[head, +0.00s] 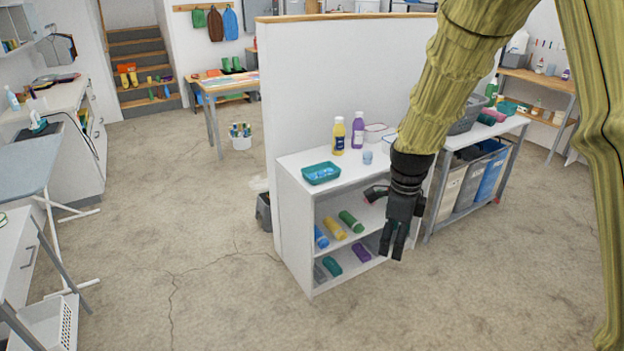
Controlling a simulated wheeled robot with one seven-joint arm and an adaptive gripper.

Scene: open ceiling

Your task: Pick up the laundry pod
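No laundry pod can be told for certain at this size. A small light-blue object (367,157) stands on the white shelf unit's top; it looks more like a cup or cap. A teal tray (320,177) is at the top's front left, with small contents too small to tell. My gripper (391,255) hangs pointing down in front of the shelf unit's right side, below its top, apart from these things. Its dark fingers look close together, but the view does not show whether they are open. Nothing is visible between them. My arm and gripper hide part of the unit's right side.
A yellow bottle (338,137) and a purple bottle (358,132) stand on top. A partition wall (300,80) rises behind. Hampers (470,180) stand to the right.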

